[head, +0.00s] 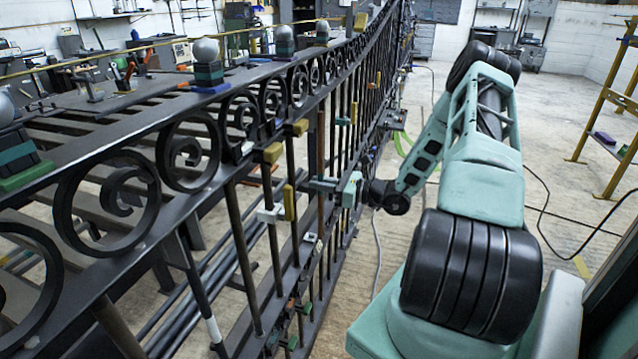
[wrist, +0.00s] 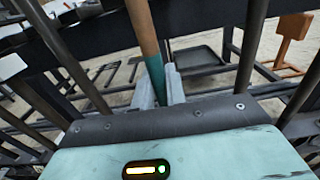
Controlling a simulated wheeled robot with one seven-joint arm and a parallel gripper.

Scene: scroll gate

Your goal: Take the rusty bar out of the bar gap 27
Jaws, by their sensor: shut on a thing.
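The rusty bar (head: 320,150) is a brown upright in the scroll gate (head: 150,215), standing among the dark bars in the head view. In the wrist view the rusty bar (wrist: 141,28) comes down from the top middle and has a teal band at its lower visible part. My gripper (head: 320,185) reaches the bar from the right in the head view. In the wrist view my gripper (wrist: 160,88) has its two pale fingers on either side of the teal part, shut on it. The bar's lower end is hidden behind my gripper.
Dark neighbouring bars (wrist: 251,45) stand on both sides of my gripper. Yellow blocks (head: 272,153) and a white clamp (head: 270,214) sit on the gate nearby. A yellow frame (head: 605,95) stands at the far right. Open floor lies beyond my arm.

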